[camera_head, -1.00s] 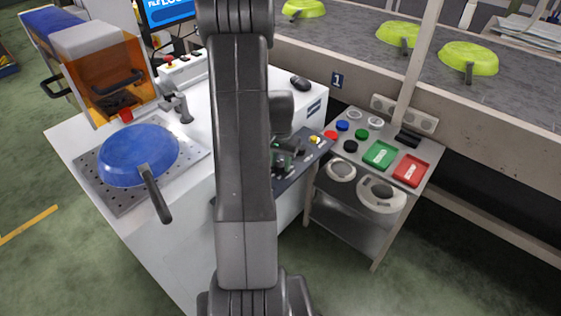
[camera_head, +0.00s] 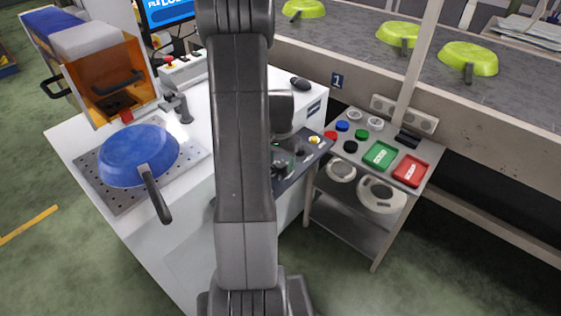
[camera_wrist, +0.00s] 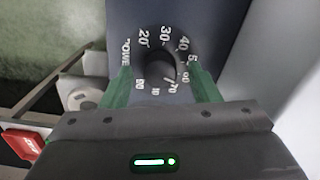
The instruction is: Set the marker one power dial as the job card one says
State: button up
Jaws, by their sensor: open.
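The power dial (camera_wrist: 160,67) is a round black knob on a dark panel, ringed by white numbers. In the wrist view 20, 30 and 40 read clearly around its upper side, with "POWE" at the left. My gripper (camera_wrist: 163,84) is open, with one green finger on each side of the dial. I cannot tell whether the fingers touch it. The knob's pointer is too blurred to read. In the head view, my gripper (camera_head: 284,157) is over the control panel (camera_head: 296,172), and my arm hides part of that panel. I cannot make out the job card.
A blue pan (camera_head: 135,158) lies on a perforated plate (camera_head: 112,199) at left, beside an orange-fronted machine (camera_head: 98,75). A sign "1" (camera_head: 337,80) hangs on the conveyor side. A small stand at right holds a green tray (camera_head: 380,155) and a red tray (camera_head: 410,170).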

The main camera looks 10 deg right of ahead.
aim_at(281, 164)
notch_tip(281, 164, up, 14)
jog(key=p, duration=0.1)
jog(key=shift+f+p, duration=0.25)
jog(key=shift+p, duration=0.05)
jog(key=shift+f, duration=0.1)
notch_tip(281, 164, down, 14)
jog(key=shift+r+b, duration=0.15)
jog(key=shift+b, duration=0.7)
jog(key=shift+r, duration=0.1)
jog(key=shift+f, duration=0.2)
jog(key=n, duration=0.5)
jog(key=shift+r, duration=0.1)
jog(key=n, duration=0.5)
jog(key=shift+n, duration=0.3)
jog(key=n, duration=1)
dwell(1.2)
